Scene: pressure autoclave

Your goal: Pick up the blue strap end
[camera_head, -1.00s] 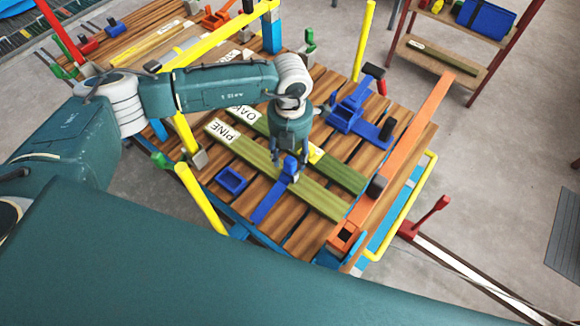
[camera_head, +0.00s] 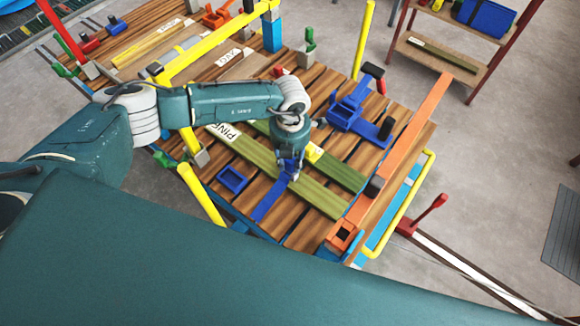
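The blue strap end (camera_head: 268,202) is a narrow blue strip lying slantwise on the wooden slats, near the pine plank. Its upper tip stands up between the fingers of my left gripper (camera_head: 291,168). The fingers are close together on both sides of the blue tip and appear shut on it, though they partly hide it. My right gripper is not in view.
The green pine plank (camera_head: 316,196) lies just right of the strip. A blue square buckle (camera_head: 232,180) is to its left, and a larger blue fitting (camera_head: 345,115) is further right. An orange beam (camera_head: 402,150) and yellow posts (camera_head: 202,195) border the slatted table.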

